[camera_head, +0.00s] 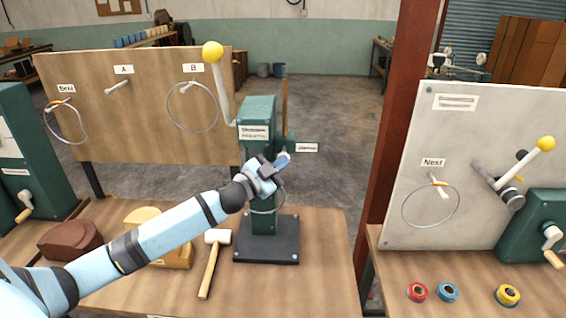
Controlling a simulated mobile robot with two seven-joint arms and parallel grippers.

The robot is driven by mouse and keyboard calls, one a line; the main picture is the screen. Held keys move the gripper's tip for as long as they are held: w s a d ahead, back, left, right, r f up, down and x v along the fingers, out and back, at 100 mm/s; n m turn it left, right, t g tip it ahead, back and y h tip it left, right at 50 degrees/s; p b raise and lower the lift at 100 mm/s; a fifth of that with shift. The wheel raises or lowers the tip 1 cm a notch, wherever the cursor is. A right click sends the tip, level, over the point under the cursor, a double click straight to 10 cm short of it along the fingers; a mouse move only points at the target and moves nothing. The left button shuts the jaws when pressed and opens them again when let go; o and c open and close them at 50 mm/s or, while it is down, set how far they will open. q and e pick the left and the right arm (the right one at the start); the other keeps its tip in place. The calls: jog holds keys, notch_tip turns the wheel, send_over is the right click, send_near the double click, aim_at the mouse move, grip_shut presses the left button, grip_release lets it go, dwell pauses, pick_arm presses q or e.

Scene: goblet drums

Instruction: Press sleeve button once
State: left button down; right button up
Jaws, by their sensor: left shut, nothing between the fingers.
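A dark green press (257,112) with a yellow-knobbed lever (213,52) stands on a black base (266,247) on the left bench. A small white label (306,147) sits to the right of its column; its text is too small to read surely. My left gripper (279,164) is shut and empty, in front of the green column just left of and below this label. I cannot make out the sleeve button; the gripper may cover it. Whether the fingertips touch the press cannot be told. A thin ring hangs partly behind my gripper. My right gripper is not in view.
A white-headed mallet (210,263), a brown block (70,240) and a yellowish wooden piece (143,216) lie on the left bench. A wooden board (150,125) with rings stands behind. A dark red post (399,120) separates the right bench, with its grey panel (483,110) and coloured rolls (448,291).

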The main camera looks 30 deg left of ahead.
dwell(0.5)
pick_arm(q)
jog(key=shift+s+d, duration=0.3)
jog(key=shift+s, duration=0.25)
jog(key=shift+s+d, duration=0.3)
jog(key=shift+s, duration=0.2)
jog(key=shift+s+d+p, duration=0.2)
jog(key=shift+s+d, duration=0.25)
jog(key=shift+s, duration=0.25)
jog(key=shift+s+d+p, duration=0.15)
jog(key=shift+s+d, duration=0.3)
jog(key=shift+s, duration=0.3)
jog(key=shift+s+d+p, duration=0.2)
jog(key=shift+s+d, duration=0.25)
jog(key=shift+s, duration=0.25)
